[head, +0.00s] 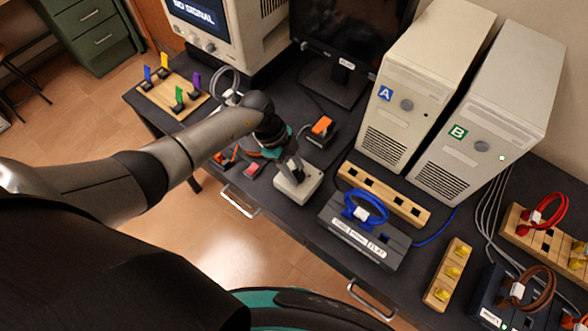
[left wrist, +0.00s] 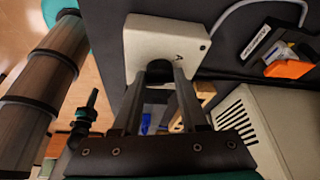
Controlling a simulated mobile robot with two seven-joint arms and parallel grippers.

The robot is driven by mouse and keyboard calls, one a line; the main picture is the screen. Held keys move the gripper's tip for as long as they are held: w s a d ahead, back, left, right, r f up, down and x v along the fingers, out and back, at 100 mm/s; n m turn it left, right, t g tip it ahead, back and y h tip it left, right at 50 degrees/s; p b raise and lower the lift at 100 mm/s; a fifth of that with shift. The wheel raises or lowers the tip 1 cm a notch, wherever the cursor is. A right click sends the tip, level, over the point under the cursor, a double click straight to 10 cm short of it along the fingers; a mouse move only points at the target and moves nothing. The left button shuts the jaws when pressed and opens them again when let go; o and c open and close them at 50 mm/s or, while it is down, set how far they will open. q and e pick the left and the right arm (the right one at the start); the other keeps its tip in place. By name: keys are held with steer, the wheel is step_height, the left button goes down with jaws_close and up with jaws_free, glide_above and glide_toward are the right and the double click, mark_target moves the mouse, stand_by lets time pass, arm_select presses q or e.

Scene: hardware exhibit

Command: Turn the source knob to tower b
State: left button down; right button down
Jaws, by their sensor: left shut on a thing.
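The source knob (left wrist: 159,68) is a dark knob on a small white switch box (head: 299,186) near the front edge of the desk. The box also shows in the left wrist view (left wrist: 150,38), with a letter A printed beside the knob. My left gripper (head: 291,168) reaches down over the box, and its fingers (left wrist: 160,76) are closed around the knob. The fingers hide most of the knob, so its exact pointing direction is unclear. Tower A (head: 421,83) has a blue label and tower B (head: 490,115) a green one. My right gripper is not in view.
An orange-topped dark device (head: 321,128) stands behind the box. A block with a blue cable coil (head: 362,233) and a wooden socket strip (head: 385,195) lie to its right. A dark monitor (head: 350,45) and a beige CRT reading NO SIGNAL (head: 213,25) stand behind.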

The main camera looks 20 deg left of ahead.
arm_select(q)
steer(key=m+b, duration=0.1)
steer(key=m, duration=0.1)
steer(key=m+g+b, duration=0.2)
steer(key=m, duration=0.1)
steer(key=shift+w+f+m+y, duration=0.15)
steer(key=shift+w+m+y, duration=0.15)
steer(key=shift+y, duration=0.1)
steer(key=m+b, duration=0.1)
steer(key=m, duration=0.1)
steer(key=m+g+y+b, duration=0.1)
steer(key=m+b, duration=0.1)
steer(key=shift+w+d, duration=0.15)
steer(key=shift+d+m+g+y+b, duration=0.1)
steer(key=shift+m+g+y+b, duration=0.3)
steer(key=shift+m, duration=0.8)
steer(key=shift+c, duration=2.2)
jaws_free()
steer(key=v, duration=1.5)
steer(key=shift+r, duration=0.25)
